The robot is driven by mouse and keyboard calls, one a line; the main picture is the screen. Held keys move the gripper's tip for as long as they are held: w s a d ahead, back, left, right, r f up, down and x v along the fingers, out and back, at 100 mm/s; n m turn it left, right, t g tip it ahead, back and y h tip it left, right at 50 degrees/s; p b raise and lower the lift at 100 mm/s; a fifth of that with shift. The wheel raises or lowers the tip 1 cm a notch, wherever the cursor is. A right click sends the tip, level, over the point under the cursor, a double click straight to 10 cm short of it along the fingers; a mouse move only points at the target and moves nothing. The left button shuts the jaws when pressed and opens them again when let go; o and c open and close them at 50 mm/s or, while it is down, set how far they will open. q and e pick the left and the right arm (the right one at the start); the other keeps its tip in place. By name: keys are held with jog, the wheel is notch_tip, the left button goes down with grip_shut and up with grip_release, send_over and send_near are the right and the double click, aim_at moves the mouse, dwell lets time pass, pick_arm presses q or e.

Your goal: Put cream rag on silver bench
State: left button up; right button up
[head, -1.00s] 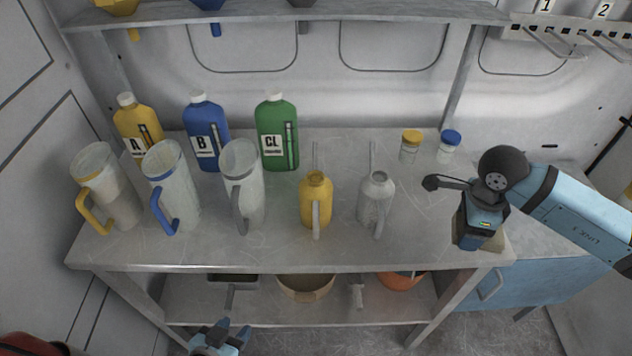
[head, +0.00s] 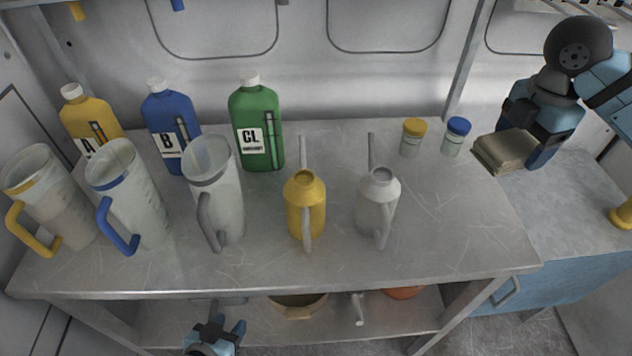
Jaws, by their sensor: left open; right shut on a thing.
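The cream rag (head: 505,152) is a folded, squarish stack at the right end of the silver bench (head: 440,215). My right gripper (head: 527,150) is shut on the rag's right side. The rag is near the bench's right edge, beside the blue cabinet; whether it touches the bench top or hangs just above it I cannot tell. My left gripper (head: 216,332) is open and empty, low in front of the bench's front edge.
Yellow (head: 305,208) and white (head: 377,205) oil cans stand mid-bench. Jugs and bottles fill the left. Two small jars, yellow-capped (head: 412,138) and blue-capped (head: 455,137), stand left of the rag. The bench's front right is clear. A blue cabinet (head: 565,275) adjoins the right.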

jog(key=m, duration=0.2)
jog(key=r, duration=0.1)
jog(key=shift+w+d+m, duration=0.25)
jog(key=shift+m, duration=0.15)
jog(key=b, duration=0.2)
send_near(474, 219)
notch_tip(474, 219, down, 2)
jog(key=shift+f, duration=0.1)
notch_tip(474, 219, down, 5)
jog(key=shift+r+b, duration=0.1)
jog(key=shift+b, duration=0.25)
pick_arm(q)
jog(key=shift+w+d+f, duration=0.1)
jog(key=shift+w+f, duration=0.1)
jog(key=shift+f, duration=0.3)
jog(key=shift+w+f, duration=0.2)
jog(key=shift+f, duration=0.3)
pick_arm(e)
jog(key=o, duration=0.9)
